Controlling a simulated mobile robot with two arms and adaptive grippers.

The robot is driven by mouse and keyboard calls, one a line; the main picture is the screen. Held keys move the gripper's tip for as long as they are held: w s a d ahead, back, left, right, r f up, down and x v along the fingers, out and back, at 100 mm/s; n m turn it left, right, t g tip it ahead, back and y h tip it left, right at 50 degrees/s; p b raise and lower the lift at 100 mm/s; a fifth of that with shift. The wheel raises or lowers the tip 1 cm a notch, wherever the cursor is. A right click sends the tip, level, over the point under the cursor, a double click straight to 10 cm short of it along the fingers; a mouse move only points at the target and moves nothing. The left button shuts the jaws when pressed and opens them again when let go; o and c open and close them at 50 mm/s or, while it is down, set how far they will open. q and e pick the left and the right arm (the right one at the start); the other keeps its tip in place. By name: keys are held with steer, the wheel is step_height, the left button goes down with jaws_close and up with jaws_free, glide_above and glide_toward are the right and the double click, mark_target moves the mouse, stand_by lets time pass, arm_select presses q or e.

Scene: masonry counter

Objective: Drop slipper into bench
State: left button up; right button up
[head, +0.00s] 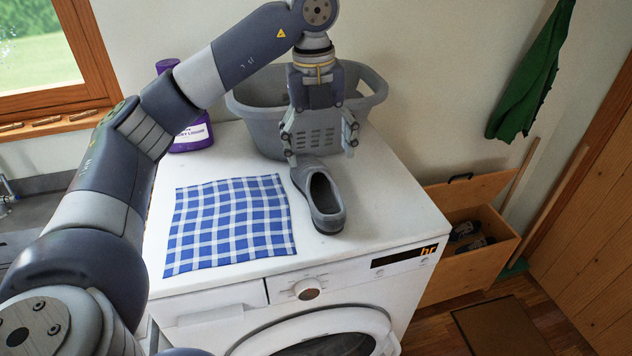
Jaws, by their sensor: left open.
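A grey slipper (325,201) lies on top of the white washing machine, to the right of a blue checked cloth. My left gripper (321,160) is open and empty, pointing down above the far end of the slipper. Its fingers are spread apart, and I cannot tell whether one touches the slipper. The wooden bench (487,259) stands on the floor to the right of the machine. Its lid is raised and some dark shoes (466,238) lie inside. My right gripper is not in view.
A grey laundry basket (262,125) stands behind the gripper. A purple detergent bottle (192,132) is at the back left. The checked cloth (229,223) covers the left of the washing machine top (385,215). A green garment (533,75) hangs on the wall above the bench.

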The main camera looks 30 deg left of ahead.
arm_select(q)
glide_above(322, 200)
steer(key=f, duration=0.4)
steer(key=shift+s+f, duration=0.25)
steer(key=shift+f, duration=0.05)
step_height(322, 200, down, 4)
steer(key=shift+w+f+p, duration=0.15)
steer(key=shift+f+p, duration=0.1)
steer(key=shift+p, duration=0.7)
steer(key=shift+a+f, duration=0.1)
steer(key=shift+f, duration=0.45)
steer(key=shift+w, duration=0.1)
steer(key=c, duration=1.2)
steer(key=shift+c, duration=0.3)
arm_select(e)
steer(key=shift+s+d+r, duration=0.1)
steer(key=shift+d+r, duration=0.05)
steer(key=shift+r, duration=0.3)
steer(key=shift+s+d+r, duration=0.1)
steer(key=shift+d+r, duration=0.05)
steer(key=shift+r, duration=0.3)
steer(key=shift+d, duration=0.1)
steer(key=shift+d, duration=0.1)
